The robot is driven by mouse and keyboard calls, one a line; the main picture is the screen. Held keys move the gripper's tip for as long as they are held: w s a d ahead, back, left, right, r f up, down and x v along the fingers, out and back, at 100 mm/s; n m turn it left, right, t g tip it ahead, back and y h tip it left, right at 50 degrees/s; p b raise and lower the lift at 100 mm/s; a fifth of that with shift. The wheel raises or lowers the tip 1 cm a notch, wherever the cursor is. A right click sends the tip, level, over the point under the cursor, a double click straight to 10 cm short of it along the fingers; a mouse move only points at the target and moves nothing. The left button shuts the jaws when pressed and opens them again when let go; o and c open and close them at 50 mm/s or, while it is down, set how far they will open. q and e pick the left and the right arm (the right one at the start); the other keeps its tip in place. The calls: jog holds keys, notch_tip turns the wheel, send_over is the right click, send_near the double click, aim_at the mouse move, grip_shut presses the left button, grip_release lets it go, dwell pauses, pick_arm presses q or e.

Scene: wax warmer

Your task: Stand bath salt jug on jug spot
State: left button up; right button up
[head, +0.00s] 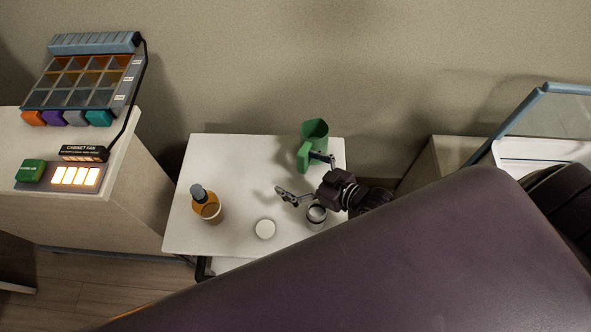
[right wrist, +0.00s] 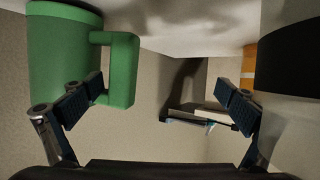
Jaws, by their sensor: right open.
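The green jug (head: 315,132), the likely bath salt jug, is at the back right of the small white table (head: 215,152), with its handle toward the front left. It also shows at the left of the right wrist view (right wrist: 62,55). My right gripper (head: 304,176) is open over the table's right part, just in front of the jug. One finger is beside the handle and overlaps it in the right wrist view (right wrist: 162,105); contact is unclear. Nothing is held. No marked jug spot can be made out. My left gripper is out of view.
A cabinet (head: 110,205) with a wax rack (head: 85,75) stands left. A purple padded surface (head: 400,260) covers the front right.

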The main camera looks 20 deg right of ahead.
jog(key=shift+r, duration=0.1)
jog(key=shift+s+d, duration=0.15)
jog(key=shift+s, duration=0.05)
jog(key=shift+w+a, duration=0.2)
jog(key=shift+w, duration=0.2)
dwell(0.6)
jog(key=shift+w+a, duration=0.2)
jog(key=shift+w, duration=0.15)
jog(key=shift+s, duration=0.15)
jog(key=shift+s+d+p, duration=0.2)
jog(key=shift+s+p, duration=0.1)
